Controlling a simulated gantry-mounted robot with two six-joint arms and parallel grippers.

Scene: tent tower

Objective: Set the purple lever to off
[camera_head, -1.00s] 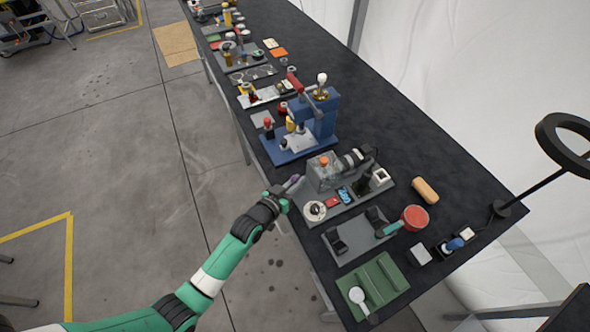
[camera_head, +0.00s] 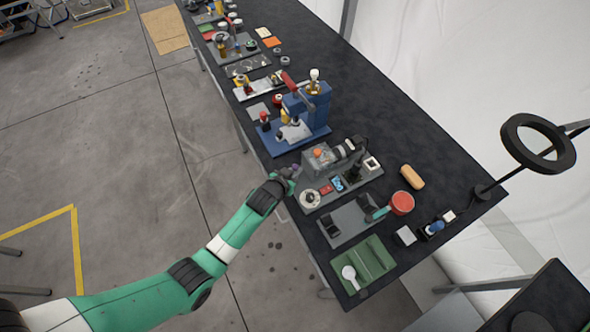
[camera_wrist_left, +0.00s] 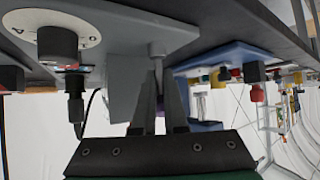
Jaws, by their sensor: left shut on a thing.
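The purple lever (camera_head: 296,168) shows only as a small purple spot at the near left edge of a grey device panel (camera_head: 345,191). My left gripper (camera_head: 288,173) is at that edge and covers most of the lever. In the left wrist view, which looks up from below, my left gripper (camera_wrist_left: 158,98) is shut around the end of a grey lever stem (camera_wrist_left: 157,52) coming from the panel. The lever's exact setting and its markings are hidden. My right gripper is in neither view.
A white dial with a dark knob (camera_head: 310,198) is on the same panel, close to my gripper. A blue press (camera_head: 305,115) stands just beyond. Open floor lies left of the bench.

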